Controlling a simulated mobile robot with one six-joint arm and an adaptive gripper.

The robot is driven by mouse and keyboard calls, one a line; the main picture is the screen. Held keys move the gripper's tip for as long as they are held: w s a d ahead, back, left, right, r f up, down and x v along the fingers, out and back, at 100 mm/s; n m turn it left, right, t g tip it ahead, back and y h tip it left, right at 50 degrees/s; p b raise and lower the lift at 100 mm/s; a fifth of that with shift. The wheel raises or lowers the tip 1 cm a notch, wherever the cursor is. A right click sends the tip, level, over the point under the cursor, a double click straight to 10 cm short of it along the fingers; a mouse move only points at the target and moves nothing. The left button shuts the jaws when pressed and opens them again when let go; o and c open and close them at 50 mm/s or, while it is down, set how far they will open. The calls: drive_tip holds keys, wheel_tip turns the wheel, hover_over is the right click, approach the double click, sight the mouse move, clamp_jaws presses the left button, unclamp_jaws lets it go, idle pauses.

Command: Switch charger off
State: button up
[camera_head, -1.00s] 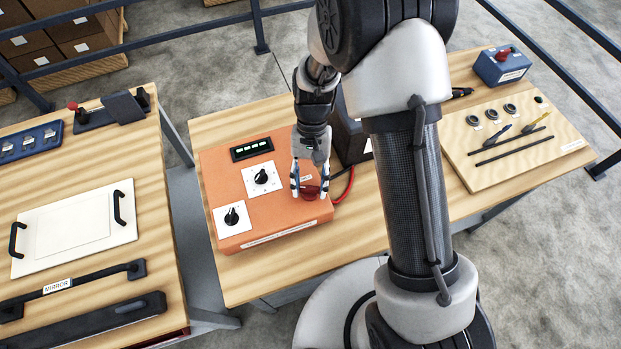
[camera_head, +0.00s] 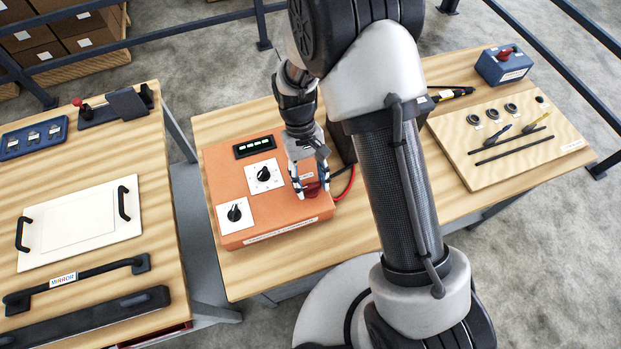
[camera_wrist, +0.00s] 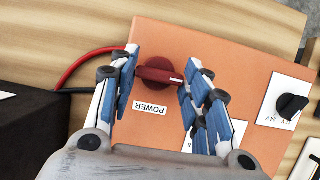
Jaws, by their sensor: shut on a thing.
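In the head view the knob (camera_head: 312,190) is partly hidden by the fingers. My gripper (camera_wrist: 160,76) points down over the box, with blue-padded fingers on both sides of the knob, shut on it. Two black rotary knobs (camera_head: 264,174) (camera_head: 234,213) sit on white plates to the left.
Red and black cables (camera_wrist: 82,68) leave the box by a dark block (camera_wrist: 35,130) close to my gripper. A tool board (camera_head: 520,140) lies on the table's right side. A second table (camera_head: 165,240) with handles stands to the left.

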drive_tip(key=o, duration=1.1)
drive_tip(key=shift+c, duration=0.2)
drive_tip(key=v, duration=1.2)
